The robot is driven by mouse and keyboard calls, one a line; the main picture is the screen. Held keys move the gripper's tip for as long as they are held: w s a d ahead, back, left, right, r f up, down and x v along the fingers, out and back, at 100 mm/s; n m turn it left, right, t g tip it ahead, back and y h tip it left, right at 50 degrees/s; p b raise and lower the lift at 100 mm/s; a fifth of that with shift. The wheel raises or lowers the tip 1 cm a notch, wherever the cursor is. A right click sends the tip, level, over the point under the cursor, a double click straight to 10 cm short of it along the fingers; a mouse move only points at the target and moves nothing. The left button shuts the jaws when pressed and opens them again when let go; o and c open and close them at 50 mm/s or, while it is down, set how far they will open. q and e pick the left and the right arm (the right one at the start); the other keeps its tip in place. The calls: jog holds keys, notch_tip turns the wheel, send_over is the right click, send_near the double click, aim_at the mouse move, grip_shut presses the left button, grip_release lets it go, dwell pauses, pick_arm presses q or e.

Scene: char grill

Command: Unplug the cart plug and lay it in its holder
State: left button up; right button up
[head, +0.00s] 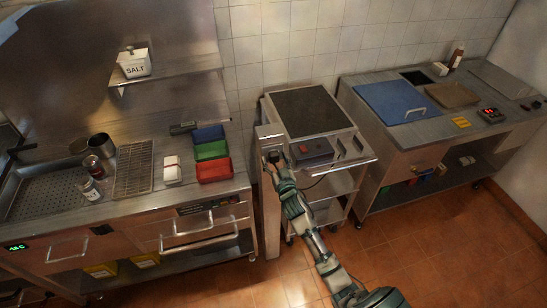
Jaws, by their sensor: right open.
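The cart (328,128) stands in the middle, between two counters, with a dark flat top. A pale upright post (269,215) stands at its left side. My right gripper (272,157) is at the upper part of this post, with its jaws open. The plug cannot be made out; the gripper and wrist cover that spot. A dark cable (314,184) loops beside my wrist towards the cart. A dark box with a red mark (314,150) sits on the cart's front, with slot-like fittings (341,146) to its right. I cannot tell which part is the holder. My left gripper is out of view.
The left counter holds red (213,170), green and blue trays, a white container (172,170) and a wire rack (133,168). The right counter carries a blue board (391,101) and a brown board (452,95). The tiled floor in front is clear.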

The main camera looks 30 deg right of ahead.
aim_at(275, 160)
dwell(0.8)
grip_shut()
jog(key=shift+s+p, duration=0.2)
jog(key=shift+p, duration=0.15)
jog(key=shift+p+v, duration=1.2)
jog(key=shift+v, duration=1.65)
